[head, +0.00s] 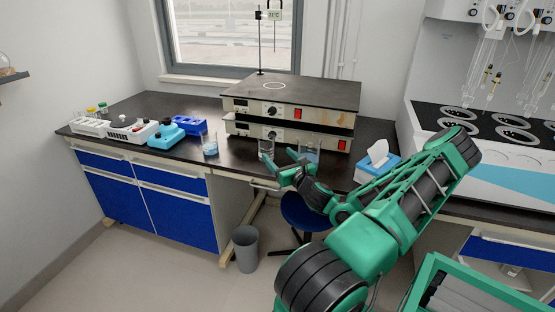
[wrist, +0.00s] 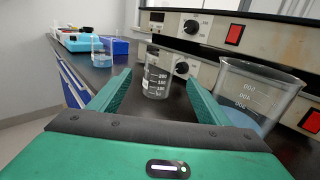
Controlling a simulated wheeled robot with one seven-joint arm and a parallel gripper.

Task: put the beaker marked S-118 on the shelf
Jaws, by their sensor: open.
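Three glass beakers stand on the dark bench; I cannot read S-118 on any of them. A small, seemingly empty beaker (head: 266,147) has white graduations and a pale patch at its left edge in the wrist view (wrist: 157,76). My gripper (head: 283,163) is open, with this beaker ahead, in line with the gap between its fingers. A larger beaker with blue liquid (head: 309,151) stands just right of the right finger, also in the wrist view (wrist: 254,88). A third, with blue liquid (head: 209,145), stands further left. A small wall shelf (head: 14,77) shows at the far left edge.
Stacked hotplate units (head: 290,97) stand close behind the beakers. A tissue box (head: 376,166) is at the right, below a white distiller bench. Blue and white lab devices (head: 165,136) fill the left bench. A stool (head: 303,211) and bin (head: 245,247) stand below.

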